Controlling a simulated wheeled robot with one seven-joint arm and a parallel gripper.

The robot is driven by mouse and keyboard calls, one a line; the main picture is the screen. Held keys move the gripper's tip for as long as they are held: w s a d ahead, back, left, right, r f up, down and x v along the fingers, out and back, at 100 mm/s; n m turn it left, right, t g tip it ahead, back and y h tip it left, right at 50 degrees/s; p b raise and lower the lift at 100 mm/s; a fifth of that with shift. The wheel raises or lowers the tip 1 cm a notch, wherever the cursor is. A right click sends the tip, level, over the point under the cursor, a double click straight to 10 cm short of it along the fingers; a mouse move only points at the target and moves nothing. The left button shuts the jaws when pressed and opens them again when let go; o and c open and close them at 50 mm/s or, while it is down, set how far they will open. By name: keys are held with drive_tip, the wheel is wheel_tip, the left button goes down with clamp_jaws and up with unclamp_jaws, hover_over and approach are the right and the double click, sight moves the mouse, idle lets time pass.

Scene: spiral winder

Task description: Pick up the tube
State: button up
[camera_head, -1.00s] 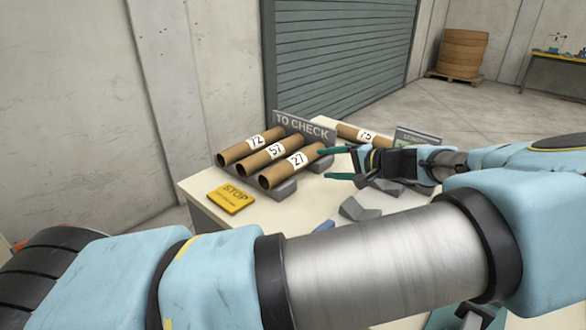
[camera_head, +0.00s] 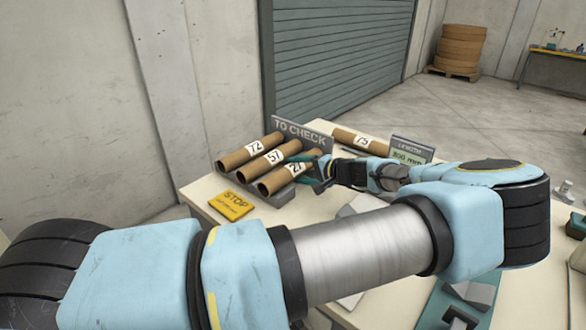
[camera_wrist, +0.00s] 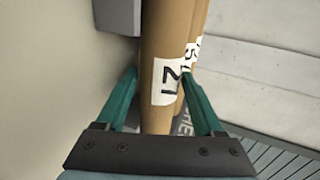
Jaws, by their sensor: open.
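Three brown cardboard tubes lie side by side on a grey rack: tube 72 (camera_head: 240,154), tube 57 (camera_head: 256,163) and tube 27 (camera_head: 278,181). My gripper (camera_head: 305,170) is at the right part of tube 27, with its green fingers open. In the wrist view, tube 27 (camera_wrist: 163,50) runs between the two spread fingers (camera_wrist: 160,100), its white label near the fingertips. A gap shows at the left finger; contact at the right finger I cannot tell. Tube 57 shows partly behind it. Another tube, 75 (camera_head: 359,140), lies farther back on the table.
A TO CHECK sign (camera_head: 303,133) stands right behind the tubes. A yellow STOP block (camera_head: 232,205) lies in front of them on the white table (camera_head: 202,189). A grey sign reading 800 mm (camera_head: 411,149) stands to the right of tube 75.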

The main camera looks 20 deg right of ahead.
drive_tip(key=c, duration=1)
drive_tip(key=shift+c, duration=0.2)
drive_tip(key=shift+r, duration=0.1)
